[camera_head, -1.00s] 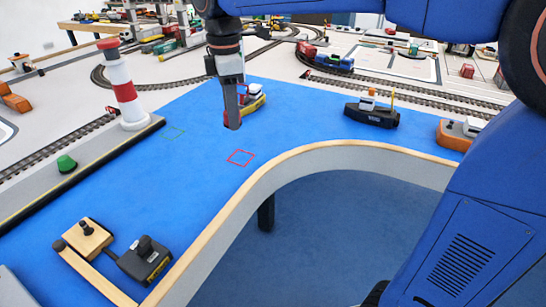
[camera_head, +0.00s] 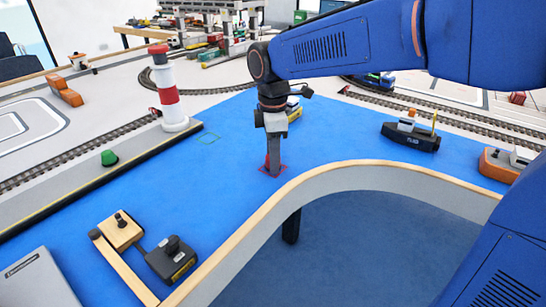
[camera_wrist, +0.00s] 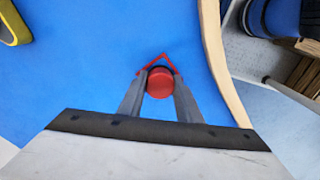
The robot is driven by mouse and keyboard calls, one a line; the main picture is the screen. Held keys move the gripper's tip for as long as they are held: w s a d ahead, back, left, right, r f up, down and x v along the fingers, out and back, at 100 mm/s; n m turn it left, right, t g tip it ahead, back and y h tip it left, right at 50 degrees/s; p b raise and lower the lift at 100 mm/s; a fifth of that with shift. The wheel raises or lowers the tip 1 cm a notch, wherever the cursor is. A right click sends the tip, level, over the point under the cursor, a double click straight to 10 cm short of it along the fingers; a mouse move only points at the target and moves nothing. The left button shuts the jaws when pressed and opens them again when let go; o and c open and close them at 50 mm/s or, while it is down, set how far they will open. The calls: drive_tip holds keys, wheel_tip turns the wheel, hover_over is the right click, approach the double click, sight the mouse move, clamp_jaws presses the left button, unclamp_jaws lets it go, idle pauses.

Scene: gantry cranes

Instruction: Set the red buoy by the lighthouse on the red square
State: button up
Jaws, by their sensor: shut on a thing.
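The red buoy (camera_wrist: 160,83) is between the two fingertips of my gripper (camera_wrist: 160,98) in the wrist view. My gripper (camera_head: 273,168) is shut on it and points down at the blue table. The buoy (camera_head: 267,163) shows only as a red sliver beside the fingers in the head view. The red square (camera_head: 283,170) is a thin outline on the blue surface, around the fingertips in the picture. In the wrist view a corner of the red square (camera_wrist: 163,57) shows past the buoy. I cannot tell whether the buoy touches the surface. The red-and-white lighthouse (camera_head: 168,95) stands at the left.
A yellow-hulled boat (camera_head: 294,112) is just behind my gripper. A dark tug (camera_head: 411,136) is at the right. A wooden rim (camera_head: 300,193) curves close in front of the square.

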drive_tip(key=o, duration=1)
drive_tip(key=shift+o, duration=0.2)
wheel_tip(320, 180, up, 12)
drive_tip(key=s+d+f+m+t, duration=0.15)
drive_tip(key=s+d+m, duration=0.35)
drive_tip(key=d, duration=0.6)
drive_tip(key=s+d+f+m+t, duration=0.3)
drive_tip(key=s+d+f+m, duration=1.1)
drive_tip(key=s+d, duration=0.1)
drive_tip(key=shift+s+d, duration=0.35)
drive_tip(key=shift+d, duration=0.15)
